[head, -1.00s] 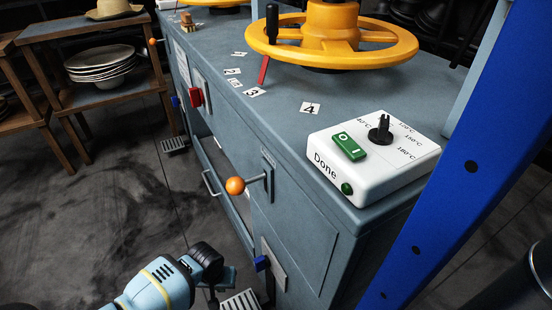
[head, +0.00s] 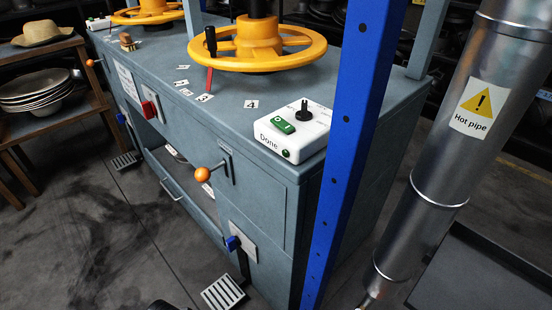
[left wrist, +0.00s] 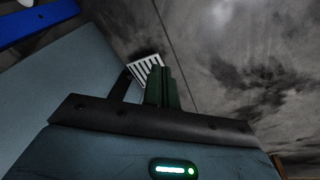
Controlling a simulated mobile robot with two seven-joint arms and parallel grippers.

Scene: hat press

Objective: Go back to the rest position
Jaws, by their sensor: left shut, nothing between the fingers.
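My left gripper (left wrist: 163,88) shows in the left wrist view with its dark fingers together and nothing between them. It points at the floor, and a slotted metal pedal (left wrist: 146,68) shows just beyond the fingertips. The gripper touches nothing that I can see. In the head view only a small dark piece at the bottom edge may be my left arm; the gripper itself does not show there. My right gripper is in neither view. The hat press (head: 265,185) is a blue-grey cabinet with a yellow handwheel (head: 257,47) on top.
A white control box (head: 293,132) marked Done sits on the press corner beside a blue post (head: 350,150). An orange-knobbed lever (head: 202,174) and a blue switch (head: 233,243) stick out in front. A hot pipe (head: 440,160) stands at right. Floor at left is clear.

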